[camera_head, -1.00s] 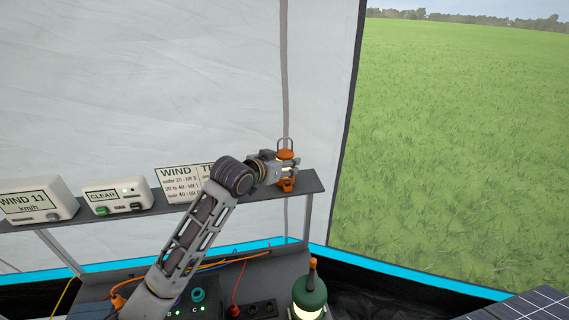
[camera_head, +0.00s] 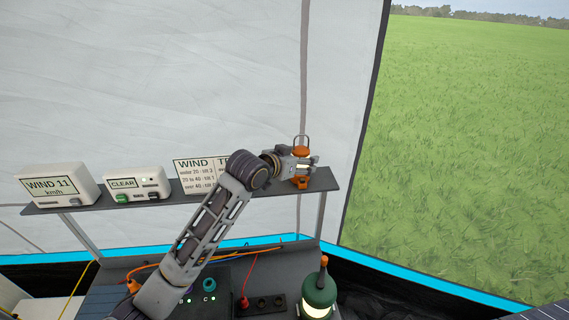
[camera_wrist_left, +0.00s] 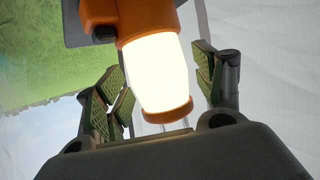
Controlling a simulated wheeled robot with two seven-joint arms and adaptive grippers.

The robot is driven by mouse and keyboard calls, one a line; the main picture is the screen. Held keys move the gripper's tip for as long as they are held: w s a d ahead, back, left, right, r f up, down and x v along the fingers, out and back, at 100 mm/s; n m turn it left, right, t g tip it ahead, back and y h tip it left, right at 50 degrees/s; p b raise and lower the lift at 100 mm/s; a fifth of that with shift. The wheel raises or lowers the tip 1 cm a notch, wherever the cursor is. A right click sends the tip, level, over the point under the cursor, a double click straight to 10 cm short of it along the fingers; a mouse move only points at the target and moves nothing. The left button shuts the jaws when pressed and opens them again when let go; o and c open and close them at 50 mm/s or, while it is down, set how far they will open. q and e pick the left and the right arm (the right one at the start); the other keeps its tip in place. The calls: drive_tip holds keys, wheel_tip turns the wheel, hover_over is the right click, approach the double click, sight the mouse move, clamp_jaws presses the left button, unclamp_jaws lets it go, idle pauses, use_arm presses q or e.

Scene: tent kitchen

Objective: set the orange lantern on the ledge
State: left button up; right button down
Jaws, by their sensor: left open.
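The orange lantern (camera_head: 301,182) stands upright near the right end of the dark ledge (camera_head: 326,180), with its wire handle up. My left gripper (camera_head: 303,165) reaches it from the left at mid-height. In the left wrist view the lantern (camera_wrist_left: 158,75) is lit and appears upside down. The open fingers of my left gripper (camera_wrist_left: 162,82) are on either side of its glowing body, with a visible gap on the right; contact on the left is unclear. The lantern's base lies against the ledge in that view. My right gripper is not in view.
On the ledge stand a wind display (camera_head: 57,185), a box marked CLEAR (camera_head: 137,184) and a wind sign (camera_head: 195,175), partly behind my left arm. Below are a green lantern (camera_head: 318,291), a socket strip (camera_head: 264,304) and cables. The tent wall (camera_head: 150,80) rises behind.

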use_arm(q)
drive_tip(key=b+v, duration=0.2)
drive_tip(key=v, duration=0.9)
drive_tip(key=shift+s+b, duration=0.3)
drive_tip(key=shift+b, duration=0.05)
drive_tip(key=shift+a+r, duration=0.1)
drive_tip(key=shift+a, duration=0.05)
idle(0.4)
